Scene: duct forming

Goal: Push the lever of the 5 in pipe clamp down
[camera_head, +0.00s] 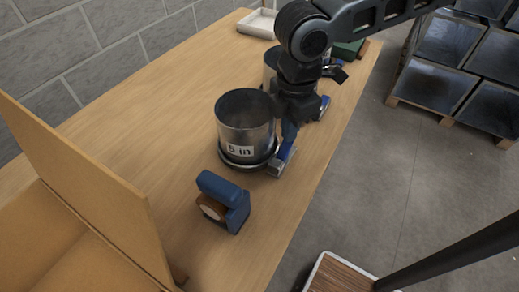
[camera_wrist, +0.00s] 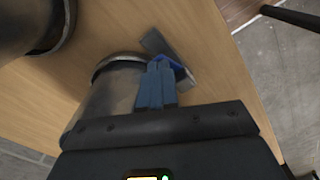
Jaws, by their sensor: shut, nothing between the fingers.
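The metal pipe labelled "5 in" (camera_head: 245,120) stands upright on the table. A dark clamp ring (camera_head: 232,162) goes around its base. The clamp's lever (camera_head: 281,160), blue and grey, sticks out at the ring's right side. In the wrist view the lever (camera_wrist: 158,44) shows just beyond my fingertips. My gripper (camera_head: 289,138) points down beside the pipe with its blue fingers shut and empty. The fingertips (camera_wrist: 157,66) overlap the lever in the wrist view; I cannot tell whether they touch it.
A second pipe (camera_head: 270,65) with its own clamp lever (camera_head: 323,107) stands behind, partly hidden by my arm. A blue tool with a brown round part (camera_head: 224,202) lies in front. A cardboard box (camera_head: 75,185) is at left. The wooden table's (camera_head: 165,125) right edge is close to the levers.

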